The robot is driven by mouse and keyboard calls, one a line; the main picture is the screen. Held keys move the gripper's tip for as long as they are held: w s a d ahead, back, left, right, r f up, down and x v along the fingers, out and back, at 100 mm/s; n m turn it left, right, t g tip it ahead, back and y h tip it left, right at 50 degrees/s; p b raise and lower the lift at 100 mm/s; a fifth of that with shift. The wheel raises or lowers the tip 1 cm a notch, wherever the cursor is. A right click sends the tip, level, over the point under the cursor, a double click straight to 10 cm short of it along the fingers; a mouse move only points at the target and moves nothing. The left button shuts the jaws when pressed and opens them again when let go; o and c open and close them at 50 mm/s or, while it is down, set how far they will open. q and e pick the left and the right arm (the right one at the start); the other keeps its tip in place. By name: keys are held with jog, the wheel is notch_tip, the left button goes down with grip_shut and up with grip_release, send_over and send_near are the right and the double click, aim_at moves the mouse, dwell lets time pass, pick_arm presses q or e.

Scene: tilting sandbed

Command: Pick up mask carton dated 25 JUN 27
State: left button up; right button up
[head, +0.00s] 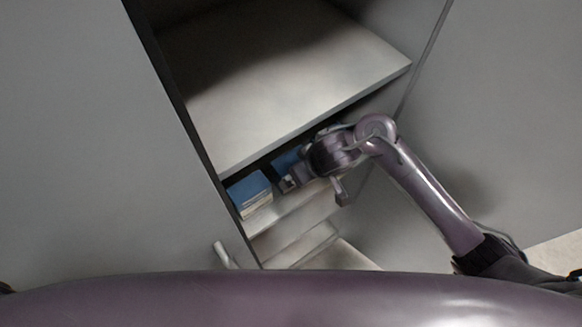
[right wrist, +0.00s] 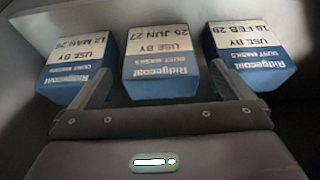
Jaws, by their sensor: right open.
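The mask carton dated 25 JUN 27 (right wrist: 160,66) is the middle one of three blue and white cartons in the right wrist view. Its label appears upside down. My right gripper (right wrist: 160,76) is open and empty, with one finger to each side of this carton in the picture. The carton sits beyond the fingers, and I cannot tell the exact gap. In the head view my right gripper (head: 315,189) reaches into the cabinet under a shelf board. My left gripper is not in view.
A carton (right wrist: 78,66) stands left of the middle one and another (right wrist: 250,62) right of it, with narrow gaps. In the head view blue cartons (head: 250,192) sit below the upper shelf board (head: 290,80). Cabinet side walls (head: 400,90) bound the space.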

aim_at(279, 167)
jog(key=w+f, duration=0.1)
jog(key=w+a+f+b, duration=0.1)
jog(key=w+a+f, duration=0.1)
jog(key=f, duration=0.1)
jog(key=shift+w+a+b, duration=0.1)
jog(key=shift+w+b, duration=0.05)
jog(key=shift+b, duration=0.25)
jog(key=shift+w+f, duration=0.15)
jog(key=shift+f, duration=0.2)
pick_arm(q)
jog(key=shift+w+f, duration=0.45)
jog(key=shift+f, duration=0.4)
pick_arm(e)
jog(key=shift+r, duration=0.1)
jog(key=c, duration=0.8)
